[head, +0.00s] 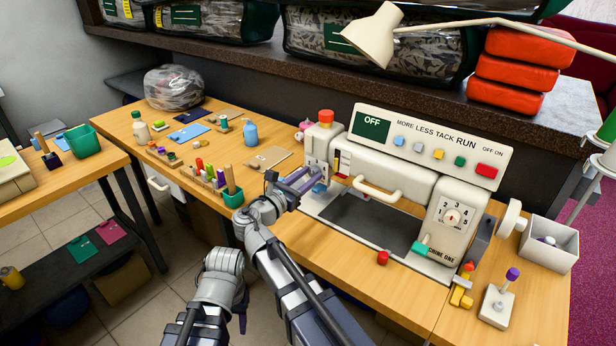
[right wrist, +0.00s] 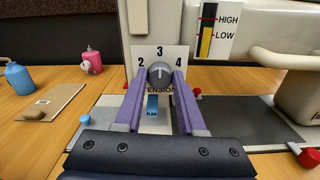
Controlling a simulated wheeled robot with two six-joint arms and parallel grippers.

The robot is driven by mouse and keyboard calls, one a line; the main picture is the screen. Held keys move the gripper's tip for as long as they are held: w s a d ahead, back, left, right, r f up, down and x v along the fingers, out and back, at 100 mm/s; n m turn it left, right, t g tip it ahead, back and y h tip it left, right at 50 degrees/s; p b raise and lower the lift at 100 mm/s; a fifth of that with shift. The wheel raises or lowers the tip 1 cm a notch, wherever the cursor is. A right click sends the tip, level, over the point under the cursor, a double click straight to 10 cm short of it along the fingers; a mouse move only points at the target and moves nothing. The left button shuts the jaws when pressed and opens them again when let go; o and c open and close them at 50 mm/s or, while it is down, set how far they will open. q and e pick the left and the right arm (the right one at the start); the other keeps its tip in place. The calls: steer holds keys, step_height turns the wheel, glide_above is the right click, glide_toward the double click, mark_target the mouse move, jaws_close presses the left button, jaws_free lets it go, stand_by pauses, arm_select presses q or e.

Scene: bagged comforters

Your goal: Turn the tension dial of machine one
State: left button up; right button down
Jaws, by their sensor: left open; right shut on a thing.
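Machine one (head: 395,190) is a cream sewing machine on the wooden table, with an OFF screen (head: 371,124). In the right wrist view its tension dial (right wrist: 159,72) is a grey round knob on a white plate (right wrist: 172,54) marked 2, 3 and 4. A pale mark on the knob points up, roughly at 3. My right gripper (right wrist: 160,84) has its purple fingers on both sides of the knob, shut on it. In the head view my right gripper (head: 303,180) is at the machine's left end and hides the dial. My left gripper (head: 241,312) is open, low before the table edge.
A blue PUSH tab (right wrist: 152,106) sits below the dial. A high/low gauge (right wrist: 216,28) is up to the right. A numbered dial (head: 452,217) is on the machine's right column. A spool rack (head: 213,182) and blue bottle (head: 250,132) stand left of the machine.

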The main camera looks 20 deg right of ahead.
steer(key=shift+m, duration=0.3)
steer(key=m, duration=0.5)
steer(key=shift+s+m, duration=0.1)
steer(key=shift+m, duration=0.3)
steer(key=m, duration=0.5)
steer(key=shift+d, duration=0.1)
steer(key=shift+f, duration=0.1)
steer(key=c, duration=0.5)
jaws_free()
